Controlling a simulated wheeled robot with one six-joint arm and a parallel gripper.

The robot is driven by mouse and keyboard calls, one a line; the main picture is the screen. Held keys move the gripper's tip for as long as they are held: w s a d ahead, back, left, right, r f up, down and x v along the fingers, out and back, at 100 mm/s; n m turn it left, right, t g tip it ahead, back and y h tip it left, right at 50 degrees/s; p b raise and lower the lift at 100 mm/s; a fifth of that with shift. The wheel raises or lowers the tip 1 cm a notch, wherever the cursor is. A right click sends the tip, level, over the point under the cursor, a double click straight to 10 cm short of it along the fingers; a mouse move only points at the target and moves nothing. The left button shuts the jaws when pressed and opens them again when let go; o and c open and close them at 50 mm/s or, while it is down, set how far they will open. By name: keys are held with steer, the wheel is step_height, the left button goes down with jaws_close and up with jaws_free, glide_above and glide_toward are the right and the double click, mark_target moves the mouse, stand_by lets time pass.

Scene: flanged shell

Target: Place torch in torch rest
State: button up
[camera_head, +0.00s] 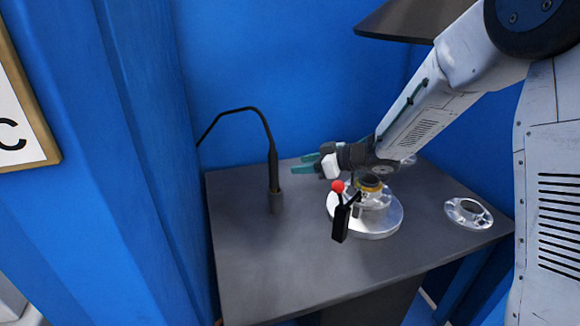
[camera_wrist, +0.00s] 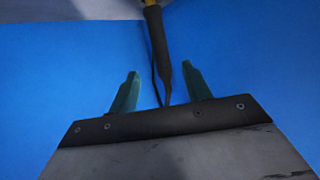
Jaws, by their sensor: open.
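The torch (camera_head: 273,168) is a slim black handle with a cable looping from its top to the left wall. It stands upright with its lower end at the torch rest (camera_head: 277,203), a small grey cylinder on the table; how deep it sits is hidden. My gripper (camera_head: 294,164) is open, its green fingers pointing left at the torch, with a small gap between. In the wrist view, the torch (camera_wrist: 158,38) appears beyond and between the open fingertips (camera_wrist: 160,68), its yellowish end at the top edge.
The grey table (camera_head: 245,265) has free room at front left. A round metal plate (camera_head: 378,226) carries a clear flanged part and a black lever with a red knob (camera_head: 338,186). A loose flanged ring (camera_head: 468,212) lies at right. A dark hood (camera_head: 400,22) hangs above.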

steer(key=s+d+r+m+t+h, duration=0.2)
steer(key=s+d+r+m+h, duration=0.15)
steer(key=d+r+h, duration=0.4)
steer(key=s+d+r+m+t+h, duration=0.3)
steer(key=d+r+m+h, duration=0.15)
steer(key=d, duration=0.65)
steer(key=s+d+m+g+h, duration=0.1)
steer(key=s+d+m+g, duration=0.15)
steer(key=s, duration=0.55)
steer(key=s+d+m+g+h, duration=0.1)
steer(key=s+d+g, duration=0.2)
steer(key=s, duration=0.5)
steer(key=s+a+f+g+y, duration=0.1)
steer(key=s+a+g, duration=0.1)
steer(key=s, duration=0.7)
steer(key=s+a+f+g+y, duration=0.1)
steer(key=s+a+g, duration=0.1)
steer(key=s, duration=0.7)
steer(key=shift+s+a+m+g, duration=0.15)
steer(key=shift+m+g, duration=0.2)
steer(key=shift+f, duration=0.1)
